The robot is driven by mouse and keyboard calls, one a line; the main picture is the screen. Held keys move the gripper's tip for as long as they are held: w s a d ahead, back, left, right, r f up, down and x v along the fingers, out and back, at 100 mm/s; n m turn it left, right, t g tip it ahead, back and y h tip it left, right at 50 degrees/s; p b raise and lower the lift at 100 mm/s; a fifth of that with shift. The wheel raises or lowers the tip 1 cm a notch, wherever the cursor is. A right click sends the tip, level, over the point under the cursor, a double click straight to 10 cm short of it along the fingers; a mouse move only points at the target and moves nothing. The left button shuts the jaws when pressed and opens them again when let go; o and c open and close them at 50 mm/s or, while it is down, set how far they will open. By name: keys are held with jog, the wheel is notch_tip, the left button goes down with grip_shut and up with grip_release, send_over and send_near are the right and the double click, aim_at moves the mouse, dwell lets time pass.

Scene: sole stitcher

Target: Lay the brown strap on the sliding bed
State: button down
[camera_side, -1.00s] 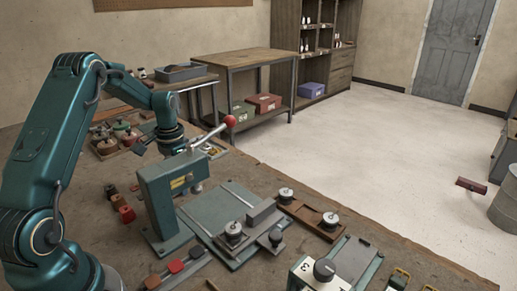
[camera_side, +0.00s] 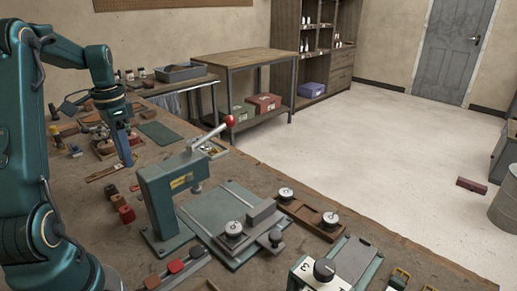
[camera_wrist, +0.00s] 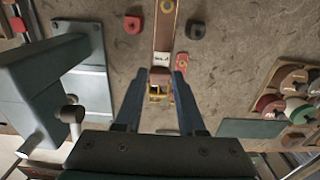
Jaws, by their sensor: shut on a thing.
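The brown strap (camera_wrist: 164,35) runs up from between the fingertips to the top edge in the wrist view. It has a white label and a yellow buckle (camera_wrist: 156,92). My gripper (camera_wrist: 160,78) is shut on the strap near its buckle end. In the side view my gripper (camera_side: 127,162) points down at the left of the bench, and the strap (camera_side: 103,173) extends to its left. I cannot tell whether the strap touches the bench. The sliding bed (camera_side: 206,212) is the green plate beside the lever press, to the right of my gripper and away from the strap.
The green press (camera_side: 163,200) with a red-knobbed lever (camera_side: 230,121) stands between my gripper and the bed. Round weights and a grey block sit around the bed. Red blocks (camera_side: 126,214) lie left of the press. A tray of spools (camera_wrist: 290,95) shows in the wrist view.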

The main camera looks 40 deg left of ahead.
jog(key=shift+w+r, duration=0.15)
jog(key=shift+r, duration=0.25)
jog(key=w+d+r, duration=0.3)
jog(key=w+d+r+n, duration=0.1)
jog(key=w+d+r, duration=0.1)
jog(key=w+d, duration=0.2)
jog(key=w+d+r+n, duration=0.1)
jog(key=w+d+r, duration=0.2)
jog(key=d, duration=0.1)
jog(key=shift+w+d+r, duration=0.25)
jog(key=shift+w+r, duration=0.05)
jog(key=shift+r, duration=0.05)
jog(key=w+d, duration=0.3)
jog(key=d, duration=0.4)
jog(key=m, duration=0.2)
send_over(259, 208)
notch_tip(259, 208, down, 5)
notch_tip(259, 208, down, 10)
jog(key=shift+r, duration=0.1)
jog(key=c, duration=0.5)
grip_release()
